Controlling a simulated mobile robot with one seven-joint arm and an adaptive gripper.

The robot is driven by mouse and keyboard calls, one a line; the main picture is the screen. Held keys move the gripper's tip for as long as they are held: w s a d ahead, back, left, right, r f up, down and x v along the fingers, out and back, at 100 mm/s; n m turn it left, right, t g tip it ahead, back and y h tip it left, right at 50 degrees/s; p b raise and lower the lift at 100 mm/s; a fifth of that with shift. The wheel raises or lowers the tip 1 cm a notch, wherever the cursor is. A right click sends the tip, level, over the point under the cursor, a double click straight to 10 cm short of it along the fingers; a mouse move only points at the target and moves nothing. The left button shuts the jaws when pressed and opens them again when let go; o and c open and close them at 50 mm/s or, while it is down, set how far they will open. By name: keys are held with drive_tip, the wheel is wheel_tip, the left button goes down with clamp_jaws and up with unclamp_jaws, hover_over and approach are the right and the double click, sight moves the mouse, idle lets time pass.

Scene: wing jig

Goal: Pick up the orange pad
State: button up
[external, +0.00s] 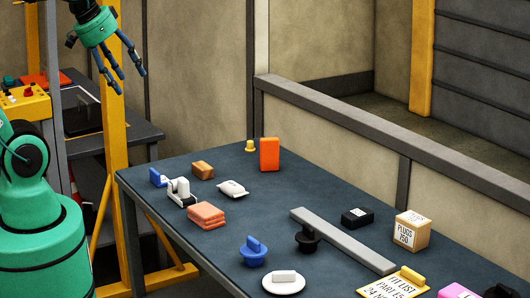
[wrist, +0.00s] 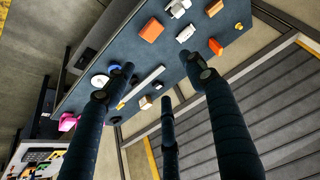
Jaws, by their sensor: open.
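A bright orange upright slab (external: 269,154) stands near the table's far edge; it also shows in the wrist view (wrist: 215,46). A stack of flat salmon-orange pieces (external: 207,216) lies near the front left edge and shows in the wrist view (wrist: 152,30). A small brown-orange block (external: 203,170) lies farther back, also in the wrist view (wrist: 214,7). I cannot tell for certain which is the orange pad. My gripper (external: 128,80) is open and empty, high above and left of the table, touching nothing. Its three dark fingers spread apart in the wrist view (wrist: 162,75).
On the dark table (external: 150,205) a white clamp-like piece (external: 180,191) and a blue block (external: 158,177) sit beside the salmon stack. A grey bar (external: 342,240), a blue knob (external: 253,251) and a black knob (external: 307,238) lie rightward. A yellow post (external: 113,150) stands at left.

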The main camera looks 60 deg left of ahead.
drive_tip(key=shift+w+r, duration=0.1)
drive_tip(key=w+a+r+m+g+p, duration=0.15)
drive_tip(key=w+r+p, duration=0.3)
drive_tip(key=w, duration=0.95)
drive_tip(key=m+g+p, duration=0.3)
drive_tip(key=g+p, duration=0.1)
drive_tip(key=p, duration=0.6)
hover_over(271, 140)
wheel_tip(271, 140, down, 27)
drive_tip(key=shift+f+p, duration=0.55)
drive_tip(key=shift+f, duration=3.7)
